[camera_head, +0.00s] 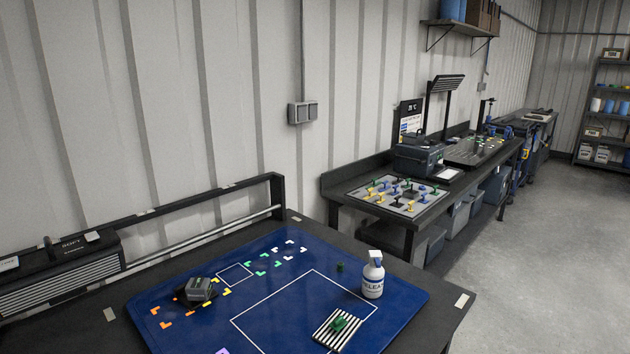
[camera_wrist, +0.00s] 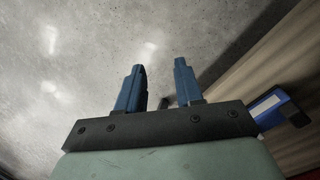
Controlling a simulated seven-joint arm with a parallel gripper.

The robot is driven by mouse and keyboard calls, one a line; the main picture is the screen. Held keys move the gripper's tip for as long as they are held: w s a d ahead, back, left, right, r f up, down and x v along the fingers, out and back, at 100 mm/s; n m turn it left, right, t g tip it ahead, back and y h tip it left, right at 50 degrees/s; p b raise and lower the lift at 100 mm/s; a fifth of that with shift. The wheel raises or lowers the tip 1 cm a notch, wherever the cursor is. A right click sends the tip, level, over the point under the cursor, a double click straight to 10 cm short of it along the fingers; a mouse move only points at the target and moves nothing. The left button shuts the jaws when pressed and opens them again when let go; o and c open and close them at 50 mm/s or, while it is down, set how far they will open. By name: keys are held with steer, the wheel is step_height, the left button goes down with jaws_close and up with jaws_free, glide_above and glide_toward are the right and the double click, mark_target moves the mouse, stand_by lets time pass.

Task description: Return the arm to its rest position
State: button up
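My gripper (camera_wrist: 159,88) shows in the wrist view with its two blue fingers apart and nothing between them. Grey concrete floor lies behind the fingers. My gripper and arm are not in the head view, so their place relative to the bench cannot be told from there.
A blue mat (camera_head: 200,325) lies on the near black bench. On it are a white bottle (camera_head: 373,278), a striped pad (camera_head: 327,338) with a green piece, a small green cylinder (camera_head: 340,267) and a grey device (camera_head: 199,289). A second bench (camera_head: 440,205) stands behind; open floor is at right.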

steer(key=s+a+g+y, duration=0.1)
steer(key=s+a+g, duration=0.1)
steer(key=s+a, duration=0.5)
steer(key=s+a+f+g+y, duration=0.1)
steer(key=s+a+g, duration=0.1)
steer(key=s+a, duration=0.5)
steer(key=s, duration=0.5)
steer(key=shift+s+f, duration=0.15)
steer(key=shift+f, duration=0.05)
